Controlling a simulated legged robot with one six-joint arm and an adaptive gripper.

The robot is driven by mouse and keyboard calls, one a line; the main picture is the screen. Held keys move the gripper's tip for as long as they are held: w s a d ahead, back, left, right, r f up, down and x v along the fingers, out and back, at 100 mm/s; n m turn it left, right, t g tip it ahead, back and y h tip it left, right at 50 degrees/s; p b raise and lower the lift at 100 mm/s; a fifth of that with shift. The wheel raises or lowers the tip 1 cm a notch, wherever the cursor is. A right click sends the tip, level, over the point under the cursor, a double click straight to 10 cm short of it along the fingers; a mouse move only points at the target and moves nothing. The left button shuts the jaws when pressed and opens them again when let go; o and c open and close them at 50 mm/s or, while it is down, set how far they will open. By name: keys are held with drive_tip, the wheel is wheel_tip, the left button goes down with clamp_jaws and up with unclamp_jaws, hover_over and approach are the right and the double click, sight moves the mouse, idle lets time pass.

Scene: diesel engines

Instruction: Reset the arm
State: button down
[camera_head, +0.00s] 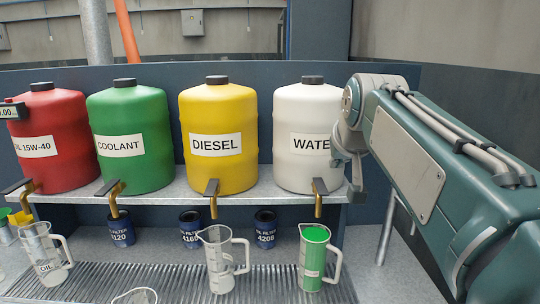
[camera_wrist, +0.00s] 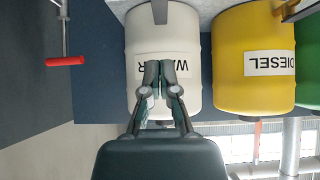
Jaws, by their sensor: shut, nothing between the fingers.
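My gripper (camera_wrist: 160,68) is shut and empty in the wrist view, with its fingertips together. It shows in front of the white WATER drum (camera_wrist: 134,100), whose picture is upside down there; I cannot tell the gap between them. In the head view my arm fills the right side and reaches toward the right edge of the same drum. My gripper is mostly hidden there by my own arm links.
Red (camera_head: 60,135), green COOLANT (camera_head: 130,140) and yellow DIESEL (camera_head: 218,110) drums stand on a shelf (camera_head: 160,197) with taps. Below are oil filters (camera_head: 190,230), a clear jug (camera_head: 219,260) and a jug with green content (camera_head: 313,255). A red-handled lever (camera_wrist: 67,61) shows in the wrist view.

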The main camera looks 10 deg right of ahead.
drive_tip(key=s+a+f+n+g+y, duration=0.1)
drive_tip(key=s+a+f, duration=0.3)
drive_tip(key=s+f, duration=0.6)
drive_tip(key=s+a+f+n+g, duration=0.1)
drive_tip(key=s+a+f, duration=0.4)
drive_tip(key=s+f, duration=0.5)
wheel_tip(320, 180, down, 2)
drive_tip(key=shift+s+a+f+g+y, duration=0.2)
drive_tip(key=shift+s+a+g+y, duration=0.15)
drive_tip(key=shift+g, duration=0.25)
drive_tip(key=shift+w+d, duration=0.1)
